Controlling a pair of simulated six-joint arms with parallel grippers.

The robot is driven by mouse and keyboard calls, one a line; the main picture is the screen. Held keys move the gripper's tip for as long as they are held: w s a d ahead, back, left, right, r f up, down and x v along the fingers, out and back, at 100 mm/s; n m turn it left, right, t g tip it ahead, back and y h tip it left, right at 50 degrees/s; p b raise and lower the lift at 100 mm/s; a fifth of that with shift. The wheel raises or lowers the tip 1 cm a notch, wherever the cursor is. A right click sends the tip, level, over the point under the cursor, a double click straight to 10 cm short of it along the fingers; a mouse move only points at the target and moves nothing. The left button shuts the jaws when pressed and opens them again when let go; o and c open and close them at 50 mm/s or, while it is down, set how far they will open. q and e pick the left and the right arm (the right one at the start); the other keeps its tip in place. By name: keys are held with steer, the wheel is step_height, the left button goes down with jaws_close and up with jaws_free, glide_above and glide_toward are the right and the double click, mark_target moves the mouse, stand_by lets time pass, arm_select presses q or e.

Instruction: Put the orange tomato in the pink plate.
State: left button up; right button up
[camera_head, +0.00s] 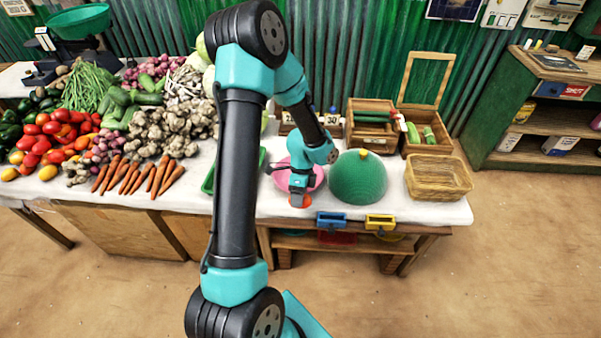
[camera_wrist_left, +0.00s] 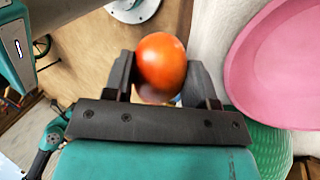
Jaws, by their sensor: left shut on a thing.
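The orange tomato (camera_wrist_left: 161,62) is held between the fingers of my left gripper (camera_wrist_left: 165,80) in the left wrist view. In the head view the tomato (camera_head: 299,200) shows at the tip of my left gripper (camera_head: 298,192), near the front edge of the table. The pink plate (camera_head: 314,174) lies on the table just behind the gripper, partly hidden by my arm. The plate also shows at the right of the left wrist view (camera_wrist_left: 285,75), apart from the tomato. My right gripper is not in the head view.
A green dome-shaped thing (camera_head: 358,178) stands right of the plate, with a wicker basket (camera_head: 438,178) further right. A green tray (camera_head: 208,184) is partly hidden at left. Blue (camera_head: 331,220) and yellow (camera_head: 380,222) boxes hang at the front edge. Vegetables fill the table's left side.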

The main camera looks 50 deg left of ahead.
arm_select(q)
steer(key=w+a, duration=0.3)
steer(key=a, duration=0.1)
steer(key=w+a+f, duration=0.1)
steer(key=w+a, duration=0.6)
steer(key=a, duration=0.1)
steer(key=shift+w+f, duration=0.25)
steer(key=shift+f, duration=0.1)
steer(key=shift+f, duration=1.65)
steer(key=shift+f, duration=0.1)
steer(key=o, duration=1)
steer(key=shift+c, duration=0.2)
